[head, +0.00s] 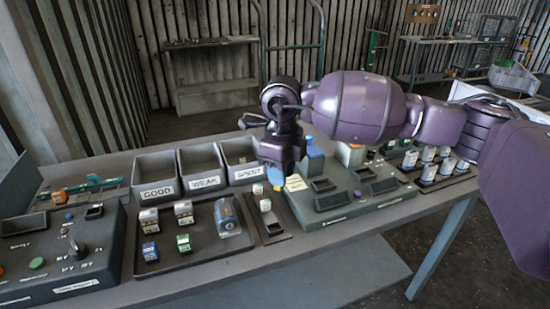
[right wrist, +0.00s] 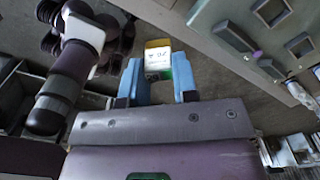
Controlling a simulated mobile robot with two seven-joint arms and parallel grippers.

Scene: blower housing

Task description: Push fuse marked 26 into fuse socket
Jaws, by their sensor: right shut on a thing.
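My right gripper (head: 277,176) hangs above the bench by the left end of the grey-green console (head: 345,207). In the right wrist view my right gripper (right wrist: 157,68) has its two blue fingers shut on a small block-shaped fuse (right wrist: 158,58). The fuse has a white label face, a yellowish end and a green edge; its marking is too small to read. It is mostly hidden in the head view. The console has several dark rectangular recesses, among them one dark socket (head: 323,185); I cannot tell which is the fuse socket. My left gripper is not in view.
Bins marked GOOD (head: 157,194), WEAK (head: 204,182) and SPENT (head: 246,173) stand at the back. A dark tray (head: 200,262) holds several small blocks and a blue cylindrical part. A control box (head: 60,262) is at left. Several cylindrical white-labelled parts (head: 428,173) stand at right.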

